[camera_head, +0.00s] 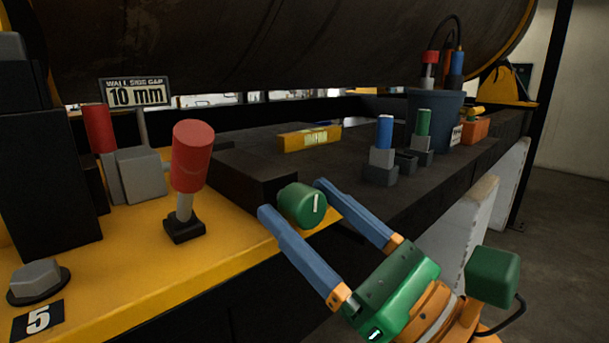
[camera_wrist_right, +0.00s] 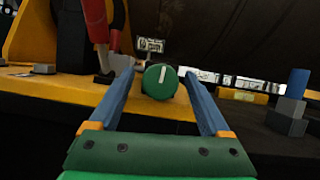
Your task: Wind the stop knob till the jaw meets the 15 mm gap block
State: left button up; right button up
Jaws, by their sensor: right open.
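The green stop knob (camera_head: 302,205) with a white index line sits at the front edge of the yellow bench, in front of a black block (camera_head: 250,172). In the right wrist view the knob (camera_wrist_right: 160,81) is between the finger tips with its white line near upright. My right gripper (camera_head: 292,198) is open, its blue fingers either side of the knob, and no clear grip shows. Blue-topped (camera_head: 385,132) and green-topped (camera_head: 423,122) grey blocks stand on the dark bench; I cannot read any 15 mm mark. My left gripper is not in view.
A red-handled lever (camera_head: 191,157) stands left of the knob, with another red handle (camera_head: 99,128) behind it. A "10 mm" sign (camera_head: 136,92) stands at the back. A yellow level (camera_head: 309,138), a dark bucket (camera_head: 434,118) and an orange box (camera_head: 475,130) lie farther right.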

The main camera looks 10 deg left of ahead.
jog(key=shift+w+a+r, duration=0.15)
jog(key=shift+w+a, duration=0.15)
jog(key=shift+a, duration=0.1)
grip_shut()
jog(key=shift+m, duration=0.3)
jog(key=m+t+h, duration=0.1)
jog(key=m, duration=0.1)
jog(key=m+t, duration=0.1)
jog(key=m, duration=0.1)
jog(key=shift+s+m+h+b, duration=0.1)
jog(key=shift+m+h+b, duration=0.2)
jog(key=shift+m+h, duration=0.1)
jog(key=shift+m+t+h, duration=0.4)
jog(key=shift+m+h, duration=0.05)
jog(key=shift+m, duration=0.75)
jog(key=shift+m+t+h, duration=0.4)
jog(key=shift+m+h, duration=0.05)
jog(key=shift+m, duration=0.75)
